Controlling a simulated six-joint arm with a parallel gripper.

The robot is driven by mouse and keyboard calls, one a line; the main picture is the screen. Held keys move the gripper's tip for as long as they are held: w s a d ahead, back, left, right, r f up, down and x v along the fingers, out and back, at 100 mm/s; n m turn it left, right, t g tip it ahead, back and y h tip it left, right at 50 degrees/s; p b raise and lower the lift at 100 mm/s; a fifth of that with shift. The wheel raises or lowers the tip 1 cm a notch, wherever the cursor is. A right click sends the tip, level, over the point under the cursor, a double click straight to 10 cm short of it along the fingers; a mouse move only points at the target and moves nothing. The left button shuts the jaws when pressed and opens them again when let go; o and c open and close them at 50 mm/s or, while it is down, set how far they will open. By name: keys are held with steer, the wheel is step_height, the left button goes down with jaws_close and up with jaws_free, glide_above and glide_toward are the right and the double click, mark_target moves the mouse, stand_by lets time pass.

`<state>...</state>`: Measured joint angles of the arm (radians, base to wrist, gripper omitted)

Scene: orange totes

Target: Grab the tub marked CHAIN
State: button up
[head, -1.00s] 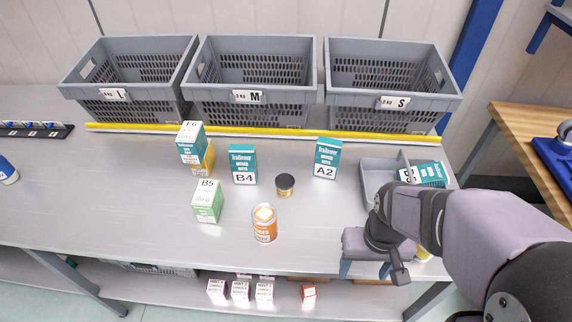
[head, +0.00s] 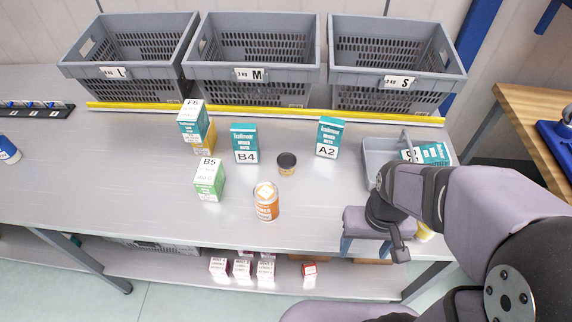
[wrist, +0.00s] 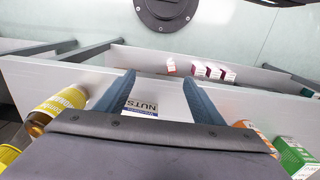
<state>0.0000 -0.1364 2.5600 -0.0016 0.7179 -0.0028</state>
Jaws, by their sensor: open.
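No label reading CHAIN can be made out. A small dark-lidded tub (head: 286,164) stands mid-table in the head view, its label too small to read. An orange-and-white can (head: 266,202) stands in front of it. My gripper (head: 366,247) is at the table's front edge, right of both, with its fingers apart. In the wrist view my gripper (wrist: 158,78) has a white label reading NUTS (wrist: 141,107) between its fingers; what carries the label is mostly hidden. A yellow-labelled bottle (wrist: 60,106) is left of the fingers.
Boxes B5 (head: 209,180), B4 (head: 244,144) and A2 (head: 330,138) stand on the table. A grey bin (head: 373,160) is at right, partly behind my arm. Crates L (head: 116,95), M (head: 251,96) and S (head: 398,103) line the back. The table's left front is clear.

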steer(key=shift+c, duration=0.2)
stand_by(0.3)
steer(key=shift+t+h, duration=0.3)
steer(key=shift+t, duration=0.2)
steer(key=w+a, duration=0.1)
steer(key=w, duration=0.1)
steer(key=w+r, duration=0.1)
steer(key=w, duration=0.2)
steer(key=w+a+r+p, duration=0.1)
steer(key=w, duration=0.1)
steer(key=shift+w+a, duration=0.3)
steer(key=w+a+r+t+p, duration=0.1)
steer(key=w+a, duration=0.4)
steer(key=w, duration=0.2)
steer(key=t+p, duration=0.1)
steer(key=t, duration=0.2)
glide_above(286, 161)
steer(key=s, duration=0.2)
steer(key=shift+m, duration=0.3)
steer(key=shift+p+x, duration=1.5)
steer(key=shift+x, duration=1.7)
steer(key=shift+s+a, duration=0.1)
steer(key=shift+s, duration=0.05)
steer(key=c, duration=1)
